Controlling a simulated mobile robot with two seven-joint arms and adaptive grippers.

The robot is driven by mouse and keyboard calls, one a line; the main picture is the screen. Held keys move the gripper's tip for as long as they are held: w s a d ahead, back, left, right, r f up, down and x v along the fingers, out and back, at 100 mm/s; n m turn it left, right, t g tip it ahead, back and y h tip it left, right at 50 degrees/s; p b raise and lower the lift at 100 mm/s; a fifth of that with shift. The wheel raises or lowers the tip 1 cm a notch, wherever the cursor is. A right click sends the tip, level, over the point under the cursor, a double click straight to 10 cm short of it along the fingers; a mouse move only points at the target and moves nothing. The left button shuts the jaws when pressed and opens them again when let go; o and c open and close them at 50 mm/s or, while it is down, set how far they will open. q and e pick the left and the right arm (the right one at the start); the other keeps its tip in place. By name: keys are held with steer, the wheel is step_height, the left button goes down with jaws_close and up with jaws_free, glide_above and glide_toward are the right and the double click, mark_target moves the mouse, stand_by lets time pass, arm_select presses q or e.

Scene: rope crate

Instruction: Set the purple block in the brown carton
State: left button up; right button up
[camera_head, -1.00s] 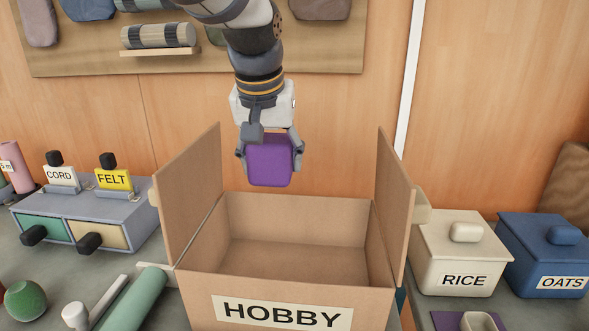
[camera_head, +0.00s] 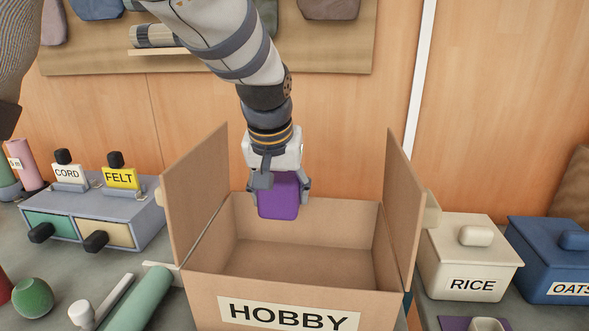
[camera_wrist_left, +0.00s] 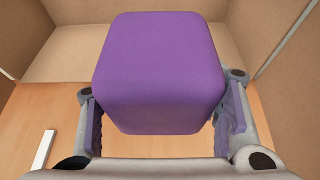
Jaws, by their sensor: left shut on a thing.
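The purple block (camera_head: 279,198) is held between the fingers of my left gripper (camera_head: 279,188), over the back part of the brown carton. The block fills the middle of the left wrist view (camera_wrist_left: 160,70), with a finger on either side. The brown carton (camera_head: 205,290) is open, with its side flaps standing up and a HOBBY label on its front. Its floor looks bare where it shows. The block's lower edge overlaps the carton's back wall in the head view. My right gripper is not in view.
Left of the carton stands a small drawer unit (camera_head: 95,205) with CORD and FELT tags. A green roll (camera_head: 142,300) and a green ball (camera_head: 33,298) lie in front of it. On the right are a cream RICE box (camera_head: 470,255) and a blue OATS box (camera_head: 555,255).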

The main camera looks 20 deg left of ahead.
arm_select(q)
glide_toward(284, 250)
steer(key=x, duration=0.5)
steer(key=shift+w+a+f+b, duration=0.1)
steer(key=shift+w+b, duration=0.1)
steer(key=shift+b, duration=0.15)
steer(key=shift+f, duration=0.4)
steer(key=o, duration=1.5)
